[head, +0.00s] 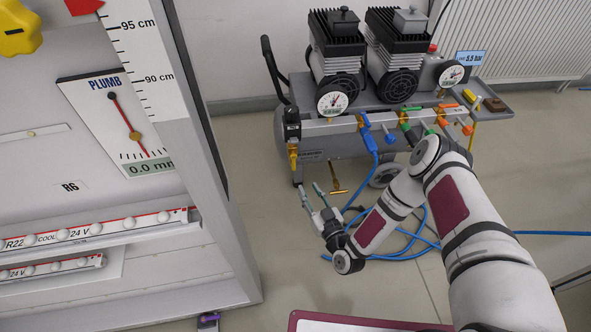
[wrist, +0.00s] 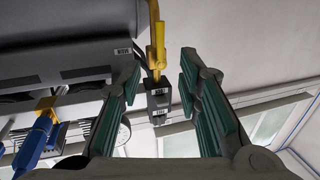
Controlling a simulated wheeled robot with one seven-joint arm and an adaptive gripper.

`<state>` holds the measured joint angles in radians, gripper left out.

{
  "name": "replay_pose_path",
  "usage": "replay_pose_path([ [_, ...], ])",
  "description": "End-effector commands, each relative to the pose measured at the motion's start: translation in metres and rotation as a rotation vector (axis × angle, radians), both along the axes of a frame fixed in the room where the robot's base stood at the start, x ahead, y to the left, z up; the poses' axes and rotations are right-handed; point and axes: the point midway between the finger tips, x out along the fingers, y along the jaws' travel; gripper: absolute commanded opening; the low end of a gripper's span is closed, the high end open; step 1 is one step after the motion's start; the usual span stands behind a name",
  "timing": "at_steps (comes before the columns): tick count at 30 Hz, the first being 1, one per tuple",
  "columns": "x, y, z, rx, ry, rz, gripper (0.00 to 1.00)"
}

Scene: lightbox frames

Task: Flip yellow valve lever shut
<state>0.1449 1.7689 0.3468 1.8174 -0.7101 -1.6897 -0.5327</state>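A yellow valve piece (head: 293,156) hangs at the left end of the compressor's manifold, just below a black labelled block (head: 292,122). In the wrist view the yellow piece (wrist: 158,42) runs upright above the black block (wrist: 158,97), seen between my fingers. I cannot tell lever from valve body clearly. My gripper (head: 310,189) is open and empty, below and a little right of the yellow piece in the head view, apart from it. In the wrist view my gripper (wrist: 161,70) shows both green-padded fingers spread wide.
The compressor (head: 340,146) carries several coloured outlets and a gauge (head: 332,103). A blue hose (head: 408,245) lies on the floor. A brass T-handle (head: 338,191) sits under the compressor, right of my gripper. A panel frame (head: 205,120) stands at left.

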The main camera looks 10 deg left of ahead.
Motion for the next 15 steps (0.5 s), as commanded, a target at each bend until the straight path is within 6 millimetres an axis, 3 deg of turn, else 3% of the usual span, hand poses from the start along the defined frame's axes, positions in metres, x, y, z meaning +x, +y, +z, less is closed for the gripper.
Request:
replay_pose_path([
  [15, 0.082, 0.049, -0.002, -0.001, -0.001, 0.0, 0.32],
])
